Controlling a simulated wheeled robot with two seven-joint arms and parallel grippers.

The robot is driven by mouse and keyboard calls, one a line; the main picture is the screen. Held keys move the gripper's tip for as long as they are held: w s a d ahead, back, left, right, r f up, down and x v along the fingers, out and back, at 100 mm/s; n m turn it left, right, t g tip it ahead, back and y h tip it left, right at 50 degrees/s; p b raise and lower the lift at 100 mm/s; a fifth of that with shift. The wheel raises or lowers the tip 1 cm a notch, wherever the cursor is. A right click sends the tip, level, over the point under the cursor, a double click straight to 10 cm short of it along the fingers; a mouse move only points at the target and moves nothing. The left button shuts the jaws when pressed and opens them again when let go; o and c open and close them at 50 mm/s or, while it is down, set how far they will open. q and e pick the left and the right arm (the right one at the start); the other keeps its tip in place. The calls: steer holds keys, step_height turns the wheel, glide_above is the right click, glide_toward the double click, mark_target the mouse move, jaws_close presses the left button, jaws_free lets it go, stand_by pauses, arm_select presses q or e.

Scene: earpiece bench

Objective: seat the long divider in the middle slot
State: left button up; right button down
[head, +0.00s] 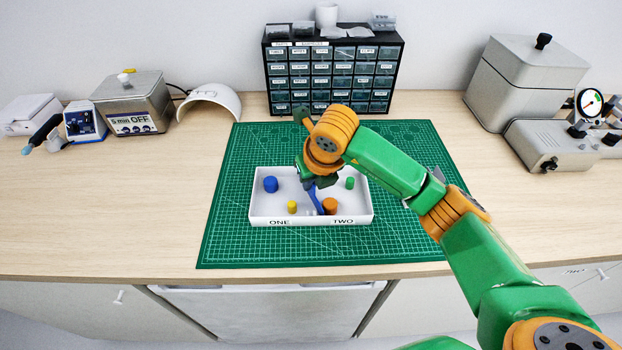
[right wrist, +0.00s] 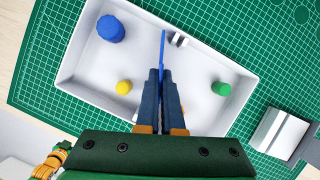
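The white tray (head: 258,208), marked ONE and TWO on its front wall, lies on the green mat. The long divider is a thin blue strip (head: 314,198) over the tray's middle, running front to back. My right gripper (head: 309,183) is above the tray with its fingers shut on the divider. In the right wrist view the divider (right wrist: 163,48) sticks out past the fingertips (right wrist: 163,78). Its far end is left of small white slot posts (right wrist: 178,40) at the tray's far wall. Whether it touches the floor, I cannot tell. The near slot end is hidden. My left gripper is out of view.
In the tray stand a blue peg (head: 270,184), a yellow peg (head: 292,207), an orange peg (head: 330,205) and a green peg (head: 350,183). A pale grey block (right wrist: 283,130) is right of the tray. A drawer cabinet (head: 330,75) stands behind; the mat's left side is clear.

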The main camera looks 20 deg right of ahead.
steer(key=shift+f, duration=0.25)
steer(key=c, duration=1.1)
jaws_free()
steer(key=shift+r, duration=0.1)
steer(key=shift+o, duration=0.2)
steer(key=shift+r, duration=0.1)
steer(key=shift+r, duration=0.3)
steer(key=v, duration=1.1)
steer(key=shift+s+r, duration=0.15)
steer(key=shift+r, duration=0.15)
